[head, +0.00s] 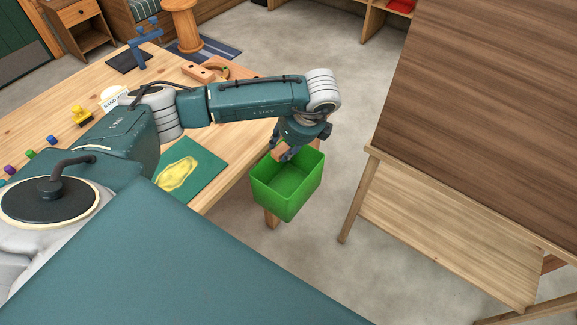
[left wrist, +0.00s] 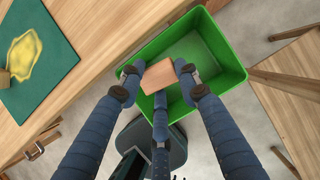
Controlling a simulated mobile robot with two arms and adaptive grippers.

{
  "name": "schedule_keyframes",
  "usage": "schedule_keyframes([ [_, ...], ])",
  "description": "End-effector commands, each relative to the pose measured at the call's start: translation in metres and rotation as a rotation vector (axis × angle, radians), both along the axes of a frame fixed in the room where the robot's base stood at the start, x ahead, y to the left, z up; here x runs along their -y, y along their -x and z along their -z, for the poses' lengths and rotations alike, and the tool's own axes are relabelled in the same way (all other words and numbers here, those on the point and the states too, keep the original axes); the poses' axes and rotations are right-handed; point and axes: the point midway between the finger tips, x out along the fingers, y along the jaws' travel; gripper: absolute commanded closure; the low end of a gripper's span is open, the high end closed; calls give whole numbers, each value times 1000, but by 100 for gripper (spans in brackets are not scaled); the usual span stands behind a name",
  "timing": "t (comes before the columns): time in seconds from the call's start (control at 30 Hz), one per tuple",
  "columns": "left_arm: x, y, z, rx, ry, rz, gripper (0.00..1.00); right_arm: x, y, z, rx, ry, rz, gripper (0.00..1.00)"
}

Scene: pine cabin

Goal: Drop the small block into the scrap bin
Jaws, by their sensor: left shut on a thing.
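The small block (left wrist: 160,76) is plain light-brown wood. It sits between the fingers of my left gripper (left wrist: 160,78) in the left wrist view. In the head view my left gripper (head: 287,150) is shut on the block and points down over the back left part of the scrap bin. The scrap bin (head: 285,195) is a green open-topped box beside the table's right edge. In the left wrist view the bin (left wrist: 228,52) lies below the block, and the part of its floor that shows is bare. My right gripper is not in view.
The wooden table (head: 225,188) holds a green mat (head: 205,160) with a yellow patch, a sand bag (head: 114,100), a yellow toy (head: 81,116) and several small coloured pieces. A brown-topped wooden table (head: 480,110) stands at the right, with open floor between it and the bin.

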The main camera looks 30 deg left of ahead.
Motion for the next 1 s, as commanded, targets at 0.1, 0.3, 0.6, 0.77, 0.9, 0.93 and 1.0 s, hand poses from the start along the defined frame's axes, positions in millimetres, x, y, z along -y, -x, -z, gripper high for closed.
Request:
schedule_keyframes([
  [0.1, 0, 1, 15, -3, -1, 2, 82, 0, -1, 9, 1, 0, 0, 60],
  [0.3, 0, 1, 40, -3, 0, 3, 82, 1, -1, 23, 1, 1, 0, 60],
  [0.6, 0, 0, 54, -1, 1, 5, 83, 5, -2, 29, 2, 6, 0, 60],
  [0.77, 0, 0, 53, -1, 1, 5, 83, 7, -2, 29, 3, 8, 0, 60],
  [0.9, 0, 0, 53, 0, 1, 5, 45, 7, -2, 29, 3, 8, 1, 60],
  [0.93, 0, 0, 53, -1, 1, 5, 45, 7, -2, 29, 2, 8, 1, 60],
  [1.0, 0, 0, 53, 0, 1, 5, 45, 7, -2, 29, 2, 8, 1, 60],
])
